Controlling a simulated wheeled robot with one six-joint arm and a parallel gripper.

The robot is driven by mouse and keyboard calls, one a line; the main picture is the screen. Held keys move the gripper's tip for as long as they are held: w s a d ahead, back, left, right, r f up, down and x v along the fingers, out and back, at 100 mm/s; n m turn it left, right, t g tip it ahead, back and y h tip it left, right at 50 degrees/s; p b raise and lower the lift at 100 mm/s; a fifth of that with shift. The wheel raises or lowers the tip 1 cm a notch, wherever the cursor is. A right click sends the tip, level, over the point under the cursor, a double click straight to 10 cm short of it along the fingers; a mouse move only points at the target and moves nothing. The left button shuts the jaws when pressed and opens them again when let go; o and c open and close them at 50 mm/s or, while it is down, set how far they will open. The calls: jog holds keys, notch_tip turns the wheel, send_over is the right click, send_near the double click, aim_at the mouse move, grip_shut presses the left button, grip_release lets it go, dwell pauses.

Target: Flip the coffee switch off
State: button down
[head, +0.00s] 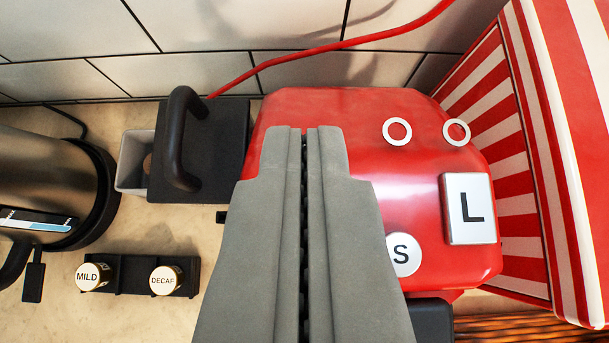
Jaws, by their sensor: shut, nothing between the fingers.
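A red coffee machine (340,110) stands against the tiled wall, seen from above. Its top bears a square button marked L (469,208), a round button marked S (402,255), and two white rings (397,132). My gripper (305,132) is shut and empty, pointing toward the wall over the left part of the machine's top. It hides part of the machine. I cannot tell if the fingertips touch the red surface. No part is clearly recognisable as a lever switch.
A black box with a handle (208,165) stands left of the machine. A holder with MILD (93,275) and DECAF (165,281) pods lies in front of it. A steel kettle (40,180) is at far left. A red-and-white striped box (560,150) stands close on the right.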

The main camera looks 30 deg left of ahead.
jog(key=v, duration=1.4)
jog(key=shift+s, duration=0.1)
jog(key=s+d+f+m+t+h, duration=0.2)
jog(key=s+f, duration=0.3)
jog(key=s, duration=0.3)
jog(key=s+d+f+m+t+h, duration=0.2)
jog(key=s+f+t, duration=0.2)
jog(key=s, duration=0.5)
jog(key=s+d+f+m+t+h, duration=0.1)
jog(key=s+d+f+m+t, duration=0.1)
jog(key=s+f, duration=0.3)
jog(key=s+d, duration=0.1)
jog(key=s, duration=0.3)
jog(key=shift+s+f+m+t+h, duration=0.2)
jog(key=shift+f+m+t+h, duration=0.15)
jog(key=shift+m+t+h, duration=0.05)
